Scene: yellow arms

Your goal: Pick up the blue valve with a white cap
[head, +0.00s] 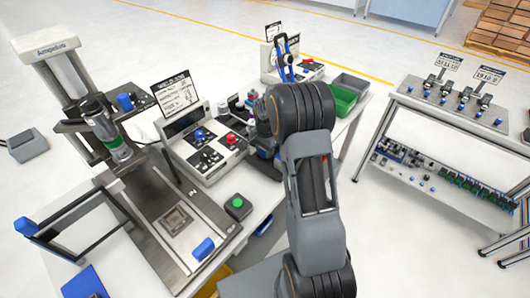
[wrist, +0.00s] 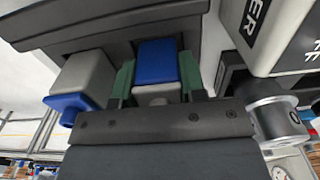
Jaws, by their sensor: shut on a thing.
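The blue valve with a white cap (wrist: 157,62) sits between the two green fingers of my gripper (wrist: 156,72) in the wrist view. Its blue part faces away from the gripper body and its pale cap is nearer to it. The fingers are shut on its sides. In the head view my arm hides most of the gripper and the held valve. I cannot tell from these frames whether the valve is clear of its support.
A grey block with a blue part (wrist: 85,85) is close left of the fingers, and a metal cylinder (wrist: 272,118) is at right. In the head view, a control box (head: 205,145), a press stand (head: 65,85) and a green bin (head: 343,98) surround my arm. A shelf table (head: 450,115) stands right.

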